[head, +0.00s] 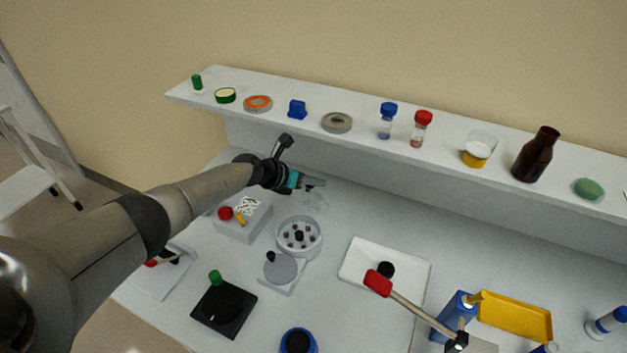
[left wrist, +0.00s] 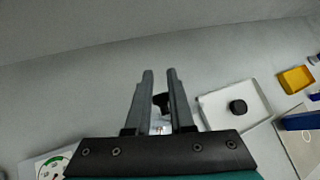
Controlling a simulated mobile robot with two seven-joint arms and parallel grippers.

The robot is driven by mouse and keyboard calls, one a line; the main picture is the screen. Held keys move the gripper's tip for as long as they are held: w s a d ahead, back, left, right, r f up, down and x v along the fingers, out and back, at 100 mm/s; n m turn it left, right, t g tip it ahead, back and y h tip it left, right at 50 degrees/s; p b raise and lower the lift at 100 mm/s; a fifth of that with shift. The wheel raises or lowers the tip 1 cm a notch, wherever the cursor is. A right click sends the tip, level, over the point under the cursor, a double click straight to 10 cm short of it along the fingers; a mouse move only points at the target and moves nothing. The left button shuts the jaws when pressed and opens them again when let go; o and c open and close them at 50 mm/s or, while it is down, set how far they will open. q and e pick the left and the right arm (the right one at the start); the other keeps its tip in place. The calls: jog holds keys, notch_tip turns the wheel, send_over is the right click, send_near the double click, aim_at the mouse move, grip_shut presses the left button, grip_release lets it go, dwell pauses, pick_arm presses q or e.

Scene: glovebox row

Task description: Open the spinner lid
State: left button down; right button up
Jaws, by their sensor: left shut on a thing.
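The spinner (head: 299,252) is a round light-grey pot on the bench with several brown-topped tubes around a dark hub. Its top is uncovered. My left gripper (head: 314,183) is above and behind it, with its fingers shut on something. A clear, faint, lid-like piece (head: 312,199) shows just under the fingers, apart from the pot, and seems to be the spinner lid. In the left wrist view a black knob (left wrist: 161,103) shows between the fingertips (left wrist: 161,75). The lid's outline is hard to make out. My right gripper is not seen.
A grey box with small items (head: 243,229) stands left of the spinner, and a grey disc device (head: 281,269) in front. A shelf with jars (head: 350,131) runs behind.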

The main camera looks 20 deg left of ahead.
pick_arm(q)
jog(key=shift+s+a+f, duration=0.2)
jog(key=shift+s+f, duration=0.25)
jog(key=shift+f, duration=0.25)
jog(key=c, duration=0.9)
grip_release()
jog(key=shift+c, duration=0.2)
jog(key=shift+o, duration=1.3)
jog(key=shift+w+a+r, duration=0.1)
jog(key=shift+w, duration=0.05)
jog(key=shift+r, duration=0.1)
jog(key=shift+r, duration=0.1)
jog(key=shift+s+a+r+p, duration=0.1)
jog(key=shift+s+r+p, duration=0.1)
jog(key=shift+r+p, duration=0.15)
jog(key=p+v, duration=0.3)
jog(key=v, duration=1.1)
jog(key=shift+p, duration=0.4)
jog(key=shift+s, duration=0.15)
jog(key=shift+c, duration=0.3)
